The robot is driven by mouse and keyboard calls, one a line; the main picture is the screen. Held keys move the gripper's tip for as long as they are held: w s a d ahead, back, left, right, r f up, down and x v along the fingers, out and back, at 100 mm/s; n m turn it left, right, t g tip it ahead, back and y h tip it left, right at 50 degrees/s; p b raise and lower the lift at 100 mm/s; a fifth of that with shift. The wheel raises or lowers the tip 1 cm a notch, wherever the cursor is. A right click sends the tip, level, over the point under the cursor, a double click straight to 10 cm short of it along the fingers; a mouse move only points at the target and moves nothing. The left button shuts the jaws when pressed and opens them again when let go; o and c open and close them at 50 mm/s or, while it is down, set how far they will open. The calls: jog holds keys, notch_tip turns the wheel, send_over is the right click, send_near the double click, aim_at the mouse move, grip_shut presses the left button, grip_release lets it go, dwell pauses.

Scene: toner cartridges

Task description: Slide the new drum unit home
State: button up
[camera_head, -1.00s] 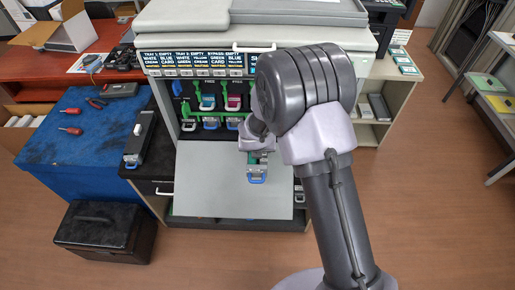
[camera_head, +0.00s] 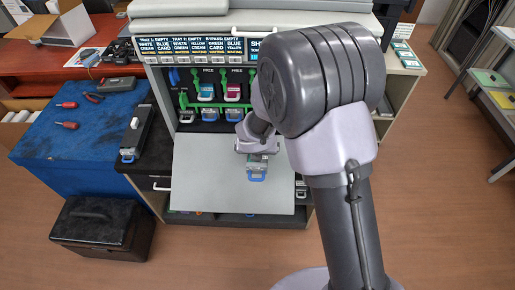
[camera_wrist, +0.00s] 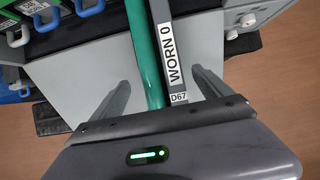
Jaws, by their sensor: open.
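A used drum unit (camera_wrist: 173,60), with a green roller and a grey strip reading "WORN 0" and "D67", lies between my gripper's fingers in the wrist view. My gripper (camera_wrist: 160,78) is open, with visible gaps on both sides of the unit. In the head view, my gripper (camera_head: 257,143) is over the unit's near end, and the unit's blue handle (camera_head: 257,177) shows below it, above the lowered grey door (camera_head: 210,185). A long dark unit with a blue end (camera_head: 137,130) lies left of the printer; its label is unreadable.
The open printer (camera_head: 215,95) has several coloured units and green levers inside. A blue mat (camera_head: 60,125) with red-handled tools lies at left. A black box (camera_head: 103,225) stands on the floor. Floor at right is clear.

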jog(key=p+v, duration=0.4)
jog(key=v, duration=0.3)
jog(key=shift+r, duration=0.25)
jog(key=shift+s+r, duration=0.3)
